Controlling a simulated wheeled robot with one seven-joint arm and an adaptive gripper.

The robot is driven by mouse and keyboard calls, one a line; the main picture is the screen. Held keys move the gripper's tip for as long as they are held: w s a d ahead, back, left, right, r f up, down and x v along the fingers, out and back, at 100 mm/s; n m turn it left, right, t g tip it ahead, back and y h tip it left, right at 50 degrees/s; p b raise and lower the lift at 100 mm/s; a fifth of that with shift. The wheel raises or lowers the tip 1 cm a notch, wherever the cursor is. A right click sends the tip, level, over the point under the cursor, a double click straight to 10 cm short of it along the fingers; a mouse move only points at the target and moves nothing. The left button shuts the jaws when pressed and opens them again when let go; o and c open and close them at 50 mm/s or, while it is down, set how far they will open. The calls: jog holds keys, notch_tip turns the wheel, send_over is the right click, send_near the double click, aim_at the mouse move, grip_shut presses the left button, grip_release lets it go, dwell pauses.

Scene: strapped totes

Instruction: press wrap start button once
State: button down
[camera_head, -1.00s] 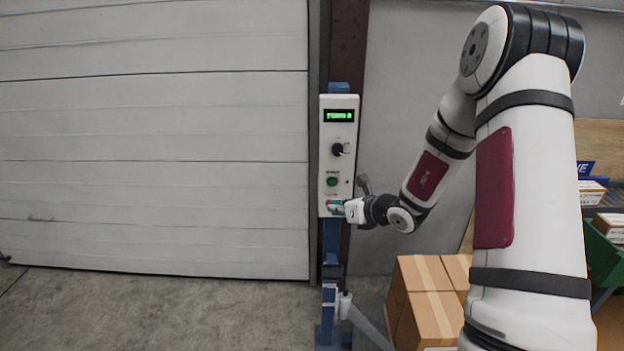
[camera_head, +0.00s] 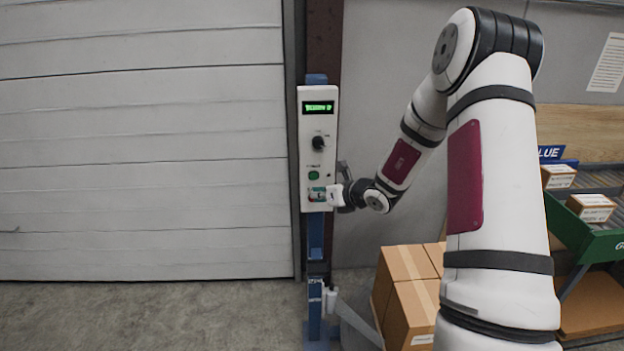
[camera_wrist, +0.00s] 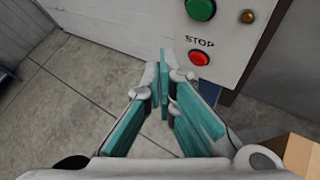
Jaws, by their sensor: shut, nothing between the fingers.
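A white control panel (camera_head: 305,130) stands on a blue post and has a lit green display (camera_head: 318,107), a black knob (camera_head: 318,143) and a green button (camera_head: 314,175). In the wrist view the green button (camera_wrist: 201,9) is at the top edge, beside a small amber lamp (camera_wrist: 248,16). Below it is a red button (camera_wrist: 200,57) under the word STOP. My gripper (camera_head: 318,194) is in front of the panel's lower part, below the green button. In the wrist view its teal fingers (camera_wrist: 168,70) are shut and empty, just left of the red button. Contact cannot be told.
A large pale shutter door (camera_head: 140,150) fills the left. Cardboard boxes (camera_head: 408,310) stand low to the right of the post. A rack with a green bin (camera_head: 590,235) and small boxes is at the far right. The concrete floor (camera_head: 150,315) at left is clear.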

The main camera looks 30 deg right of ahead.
jog(key=shift+w+d+b, duration=0.25)
jog(key=shift+w+d, duration=0.05)
jog(key=shift+w, duration=0.35)
jog(key=shift+w+d+b, duration=0.2)
jog(key=shift+w+d, duration=0.05)
jog(key=shift+w, duration=0.45)
jog(key=shift+w+d+b, duration=0.25)
jog(key=shift+w+d, duration=0.05)
jog(key=shift+w, duration=0.35)
jog(key=shift+w+d, duration=0.15)
jog(key=shift+w, duration=0.25)
jog(key=shift+w+d+b, duration=0.15)
jog(key=shift+w+b, duration=0.2)
jog(key=shift+b, duration=0.05)
dwell(0.5)
jog(key=shift+s, duration=0.1)
jog(key=shift+s+a, duration=0.3)
jog(key=shift+s, duration=0.35)
jog(key=shift+s, duration=0.1)
jog(key=s, duration=0.1)
jog(key=s+a+p, duration=0.1)
jog(key=s, duration=0.1)
jog(key=s+a+p, duration=0.1)
jog(key=shift+s, duration=0.25)
